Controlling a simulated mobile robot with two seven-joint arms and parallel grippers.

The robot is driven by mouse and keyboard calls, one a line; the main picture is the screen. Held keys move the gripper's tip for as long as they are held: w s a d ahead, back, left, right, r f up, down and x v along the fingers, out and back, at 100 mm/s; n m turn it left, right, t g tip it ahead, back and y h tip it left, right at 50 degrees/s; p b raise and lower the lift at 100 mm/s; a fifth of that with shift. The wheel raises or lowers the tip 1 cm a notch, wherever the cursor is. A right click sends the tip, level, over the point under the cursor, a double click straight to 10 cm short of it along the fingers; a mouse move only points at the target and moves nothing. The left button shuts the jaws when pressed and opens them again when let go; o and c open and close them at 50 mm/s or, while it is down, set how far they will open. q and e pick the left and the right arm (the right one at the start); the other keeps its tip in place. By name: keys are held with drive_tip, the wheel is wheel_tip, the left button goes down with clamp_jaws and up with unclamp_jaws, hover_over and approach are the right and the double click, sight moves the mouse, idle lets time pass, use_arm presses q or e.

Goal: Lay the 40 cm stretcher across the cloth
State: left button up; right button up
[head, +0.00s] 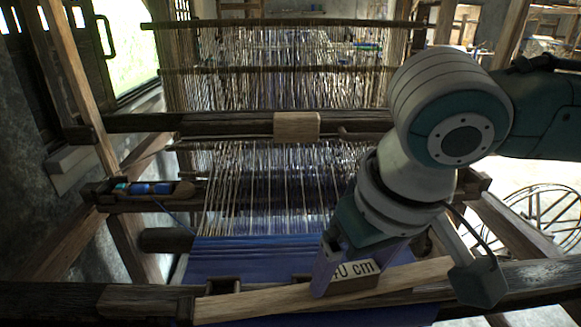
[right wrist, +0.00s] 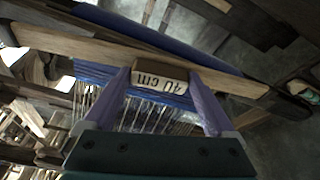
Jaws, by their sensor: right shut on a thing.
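The stretcher is a long pale wooden bar (head: 250,303) with a block labelled "40 cm" (head: 355,268). My right gripper (head: 345,278) is shut on it at the labelled block. The bar lies slantwise over the blue cloth (head: 222,262), its left end lower in the head view. In the right wrist view the label (right wrist: 160,80) sits between my two purple fingers, and the bar (right wrist: 90,46) runs out to both sides. I cannot tell whether the bar touches the cloth. My left gripper is not in view.
The front beam (head: 60,297) of the loom runs along the bottom. Behind the cloth stand pale warp threads (head: 270,185) and a dark crossbeam (head: 225,123). A shuttle with blue yarn (head: 150,189) rests at the left. A spoked wheel (head: 545,215) stands at the right.

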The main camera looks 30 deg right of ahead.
drive_tip(key=w+m+p, duration=0.2)
drive_tip(key=w, duration=0.8)
wheel_tip(320, 180, down, 4)
drive_tip(key=b, duration=0.5)
drive_tip(key=shift+d+r, duration=0.1)
drive_tip(key=shift+d, duration=0.05)
drive_tip(key=shift+s+f+g+b, duration=0.1)
drive_tip(key=shift+f+g+b, duration=0.2)
drive_tip(key=shift+f+b, duration=0.9)
drive_tip(key=shift+f+p, duration=0.35)
drive_tip(key=shift+f, duration=0.2)
drive_tip(key=shift+f, duration=0.2)
drive_tip(key=o, duration=1.2)
drive_tip(key=p+v, duration=0.1)
drive_tip(key=v, duration=0.9)
drive_tip(key=shift+p, duration=0.3)
